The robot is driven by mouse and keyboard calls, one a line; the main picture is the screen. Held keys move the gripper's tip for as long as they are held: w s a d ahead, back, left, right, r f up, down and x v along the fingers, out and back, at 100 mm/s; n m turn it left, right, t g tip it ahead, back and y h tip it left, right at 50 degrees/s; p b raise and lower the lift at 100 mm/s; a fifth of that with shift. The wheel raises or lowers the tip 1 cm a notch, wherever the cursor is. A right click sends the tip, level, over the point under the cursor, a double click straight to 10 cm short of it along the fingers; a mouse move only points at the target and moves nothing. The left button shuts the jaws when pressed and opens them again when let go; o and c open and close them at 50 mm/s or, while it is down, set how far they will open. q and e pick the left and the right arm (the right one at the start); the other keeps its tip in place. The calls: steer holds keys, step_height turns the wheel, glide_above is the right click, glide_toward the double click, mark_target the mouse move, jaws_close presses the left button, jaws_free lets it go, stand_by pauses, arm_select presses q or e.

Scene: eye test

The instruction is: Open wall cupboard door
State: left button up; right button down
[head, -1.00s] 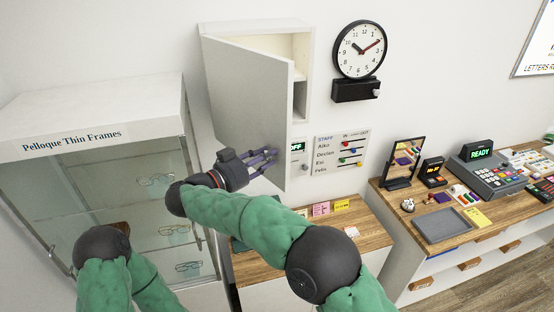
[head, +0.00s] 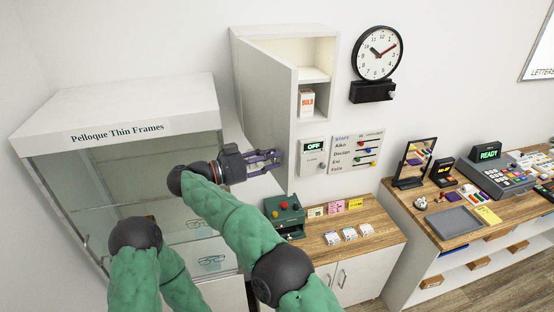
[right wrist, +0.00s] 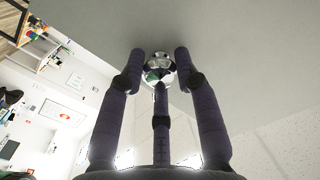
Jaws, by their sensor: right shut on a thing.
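The white wall cupboard (head: 284,30) hangs on the wall with its door (head: 262,95) swung partly open, hinged at the left. The inside and a shelf show to the right of the door's free edge. My right gripper (head: 277,158) is at the door's lower part, near the free edge. In the right wrist view my right gripper (right wrist: 159,66) has its three dark fingers closed around a shiny round knob (right wrist: 158,62) on the door's grey face (right wrist: 225,50). The knob is hidden in the head view. My left gripper is not in view.
A glass display case (head: 120,110) stands left of the door. A BULB box (head: 307,102) stands inside the cupboard. A wall clock (head: 377,53), an OFF panel (head: 314,156) and a staff board (head: 357,152) are to the right. A wooden counter (head: 375,250) with small items lies below.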

steer(key=shift+s+a+r+m+g+h, duration=0.1)
steer(key=shift+s+a+r+m+g, duration=0.05)
steer(key=shift+a, duration=0.25)
steer(key=shift+s+a+r+m+g+h, duration=0.1)
steer(key=shift+s+a+r+m+g, duration=0.1)
steer(key=shift+a, duration=0.25)
steer(key=shift+s+a+r+m+g+h, duration=0.1)
steer(key=shift+s+a+m+g, duration=0.05)
steer(key=shift+a, duration=0.25)
steer(key=shift+r, duration=0.1)
steer(key=c, duration=0.9)
jaws_free()
steer(key=shift+f, duration=0.25)
steer(key=shift+f, duration=0.1)
steer(key=shift+d, duration=0.1)
